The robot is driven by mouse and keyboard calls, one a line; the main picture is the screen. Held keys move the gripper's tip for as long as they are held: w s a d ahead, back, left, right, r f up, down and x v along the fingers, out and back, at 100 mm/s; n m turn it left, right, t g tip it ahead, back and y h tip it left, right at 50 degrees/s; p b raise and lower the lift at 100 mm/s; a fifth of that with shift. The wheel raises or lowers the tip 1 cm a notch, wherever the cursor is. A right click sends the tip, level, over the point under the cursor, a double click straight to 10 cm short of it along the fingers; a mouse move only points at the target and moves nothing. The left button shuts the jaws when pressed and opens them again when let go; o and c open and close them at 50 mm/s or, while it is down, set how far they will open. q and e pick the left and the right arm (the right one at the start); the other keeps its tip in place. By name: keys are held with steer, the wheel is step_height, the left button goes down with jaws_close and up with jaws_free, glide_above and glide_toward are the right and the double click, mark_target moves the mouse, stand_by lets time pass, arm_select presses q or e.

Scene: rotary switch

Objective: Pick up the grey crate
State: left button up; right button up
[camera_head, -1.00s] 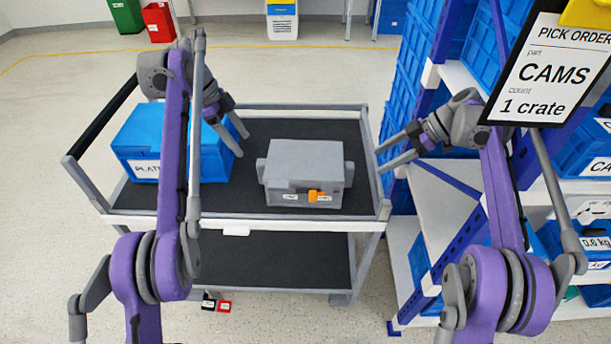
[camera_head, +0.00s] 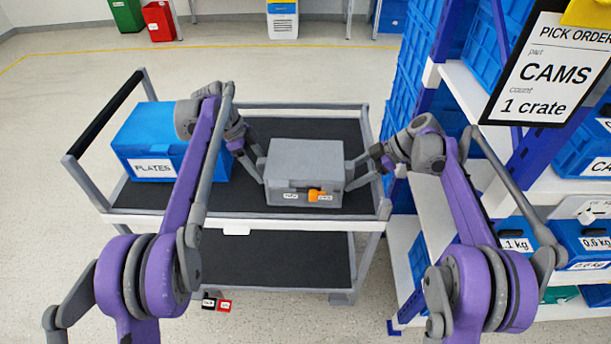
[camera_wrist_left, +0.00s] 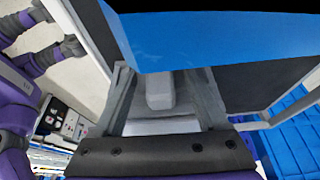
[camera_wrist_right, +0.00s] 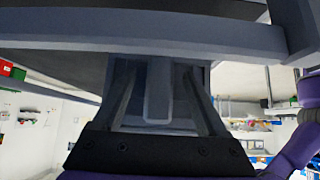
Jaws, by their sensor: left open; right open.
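The grey crate (camera_head: 304,168) sits upright on the upper deck of the cart, with an orange latch (camera_head: 314,195) and white labels on its front. My left gripper (camera_head: 259,172) is open at the crate's left side. In the left wrist view, a grey handle (camera_wrist_left: 160,90) lies between its fingers (camera_wrist_left: 163,82). My right gripper (camera_head: 358,173) is open at the crate's right side. In the right wrist view, the other handle (camera_wrist_right: 158,92) lies between its fingers (camera_wrist_right: 157,82). I cannot tell whether any finger touches a handle.
A blue crate (camera_head: 150,135) labelled PLATES stands left of the grey crate on the cart (camera_head: 240,218). My left arm passes in front of its right side. A shelf rack (camera_head: 460,205) with blue bins stands close on the right. A PICK ORDER sign (camera_head: 545,70) reads CAMS, 1 crate.

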arm_select(q)
jaws_close()
arm_select(e)
jaws_close()
